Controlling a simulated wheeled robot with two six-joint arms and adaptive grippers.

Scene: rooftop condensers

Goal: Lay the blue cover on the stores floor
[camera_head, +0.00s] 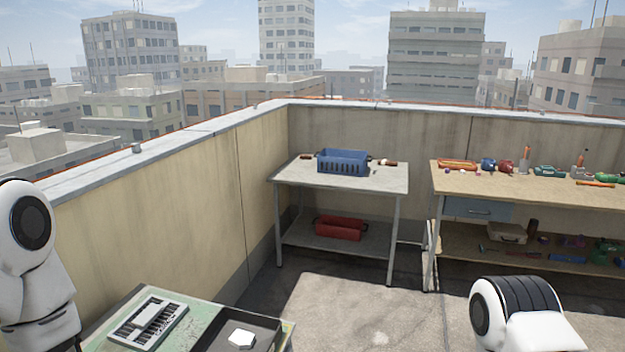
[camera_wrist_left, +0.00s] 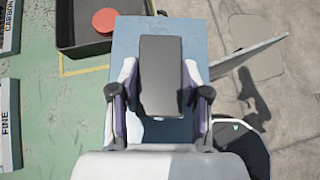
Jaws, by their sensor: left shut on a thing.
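In the left wrist view a flat blue panel, which looks like the blue cover (camera_wrist_left: 135,40), lies beyond my fingers with a dark grey block (camera_wrist_left: 163,75) on its face. My left gripper (camera_wrist_left: 160,88) is shut on that dark block, one finger on each side. The panel is over the edge of the green bench top; whether it touches the bench I cannot tell. The head view shows neither gripper, only my arm parts at the left and lower right. Bare concrete floor (camera_head: 340,310) shows; I cannot tell which part is the stores floor.
A grey table (camera_head: 385,178) carries a blue basket (camera_head: 343,162), a red bin (camera_head: 339,228) below. A wooden workbench (camera_head: 540,186) holds several tools.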

